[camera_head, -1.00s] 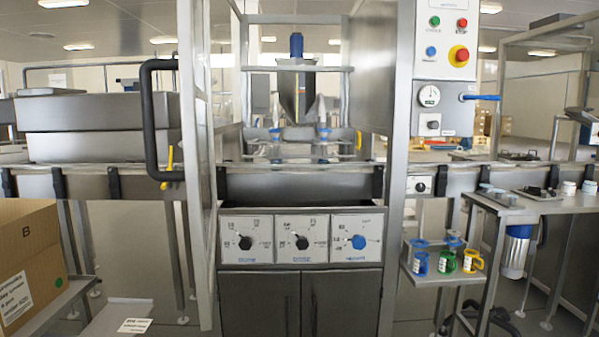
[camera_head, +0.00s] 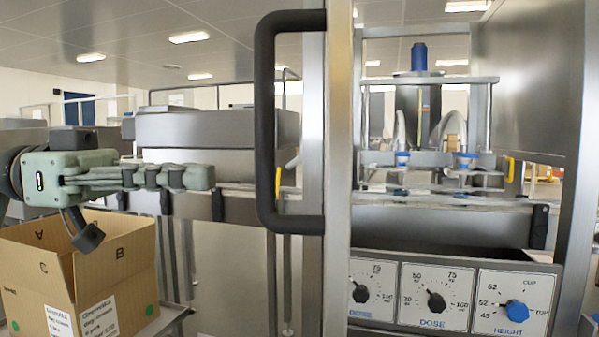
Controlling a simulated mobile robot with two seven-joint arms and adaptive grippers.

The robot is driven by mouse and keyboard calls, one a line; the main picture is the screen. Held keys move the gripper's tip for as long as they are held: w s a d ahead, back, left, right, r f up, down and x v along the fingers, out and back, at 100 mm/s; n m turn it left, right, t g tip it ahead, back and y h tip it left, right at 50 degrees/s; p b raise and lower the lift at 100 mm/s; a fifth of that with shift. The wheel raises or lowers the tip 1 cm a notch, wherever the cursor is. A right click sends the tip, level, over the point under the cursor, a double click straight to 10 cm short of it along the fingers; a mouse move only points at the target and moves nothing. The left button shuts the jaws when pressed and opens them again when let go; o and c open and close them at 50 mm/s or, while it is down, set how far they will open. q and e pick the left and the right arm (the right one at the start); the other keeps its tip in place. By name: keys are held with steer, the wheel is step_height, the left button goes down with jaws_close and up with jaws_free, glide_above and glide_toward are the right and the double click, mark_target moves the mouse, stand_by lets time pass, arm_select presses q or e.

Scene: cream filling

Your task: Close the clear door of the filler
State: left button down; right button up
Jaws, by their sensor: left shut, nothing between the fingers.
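The clear door (camera_head: 338,150) of the filler stands open at the left of the filling opening. It is swung out towards me and I see its metal frame almost edge-on. Its black handle (camera_head: 265,120) sticks out to the left of the frame. My left gripper (camera_head: 205,178) is at the left, with its fingers shut and empty and pointing right towards the handle. In the picture a gap separates the fingertips from the handle. The filler's nozzles (camera_head: 463,162) show in the uncovered opening. My right gripper is not in view.
An open cardboard box (camera_head: 118,275) stands below my left gripper. A steel conveyor rail (camera_head: 240,205) runs behind the gripper and door. The dial panel (camera_head: 432,295) is at the lower right. A grey post (camera_head: 580,200) bounds the opening on the right.

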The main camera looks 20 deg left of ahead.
arm_select(q)
steer(key=w+d+p, duration=0.2)
steer(key=d, duration=0.8)
steer(key=shift+d+p, duration=0.25)
steer(key=shift+p, duration=0.1)
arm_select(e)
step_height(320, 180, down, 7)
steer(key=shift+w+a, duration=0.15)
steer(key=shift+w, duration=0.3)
arm_select(q)
steer(key=shift+w+d, duration=0.1)
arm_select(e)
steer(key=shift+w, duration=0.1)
